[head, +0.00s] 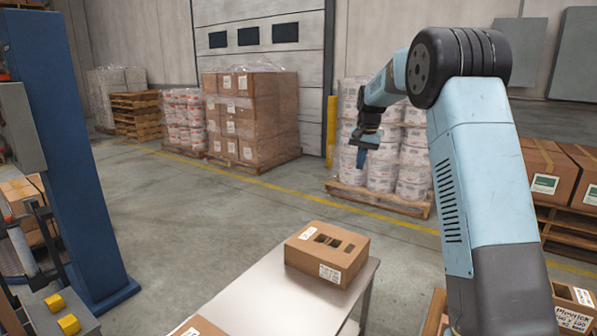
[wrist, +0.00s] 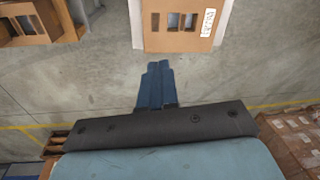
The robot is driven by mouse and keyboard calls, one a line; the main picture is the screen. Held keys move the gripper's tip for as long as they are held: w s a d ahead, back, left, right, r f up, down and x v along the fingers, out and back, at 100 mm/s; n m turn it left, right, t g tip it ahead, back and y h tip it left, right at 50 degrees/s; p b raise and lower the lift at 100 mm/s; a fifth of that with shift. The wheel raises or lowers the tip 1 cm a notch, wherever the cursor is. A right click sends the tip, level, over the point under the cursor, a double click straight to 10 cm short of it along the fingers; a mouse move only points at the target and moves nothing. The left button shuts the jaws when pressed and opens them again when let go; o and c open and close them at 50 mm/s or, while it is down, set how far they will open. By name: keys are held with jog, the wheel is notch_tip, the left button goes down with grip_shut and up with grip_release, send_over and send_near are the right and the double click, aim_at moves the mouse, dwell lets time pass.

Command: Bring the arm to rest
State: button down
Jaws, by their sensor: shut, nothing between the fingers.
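My arm rises on the right of the head view, bends at a dark elbow joint and reaches away from me. My gripper (head: 363,156) hangs at its far end, in the air beyond the table. In the wrist view my gripper (wrist: 158,68) shows its two blue fingers side by side, shut and empty. The fingertips point toward a cardboard box with slots in its top (wrist: 200,38), and they appear apart from it. In the head view that box (head: 327,254) sits on the far end of a pale table (head: 255,300).
A blue post (head: 58,150) stands on the left. Wrapped pallets of cartons (head: 250,118) and white tubs (head: 385,170) stand along the back wall. Large boxes (head: 552,178) are stacked at the right, near my arm. Open floor (head: 200,220) lies left of the table.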

jog(key=s+d+r+n+t, duration=0.1)
jog(key=s+r, duration=0.5)
jog(key=s, duration=0.6)
jog(key=s+d+r+n+t, duration=0.1)
jog(key=s+r, duration=0.5)
jog(key=s, duration=0.6)
jog(key=s+f+n+t, duration=0.1)
jog(key=s+f, duration=0.2)
jog(key=s, duration=1)
jog(key=s+f+n+t, duration=0.1)
jog(key=s+f, duration=0.2)
jog(key=s, duration=1)
jog(key=shift+s+d+f+h, duration=0.15)
jog(key=shift+d+f+h, duration=0.2)
jog(key=shift+h, duration=0.05)
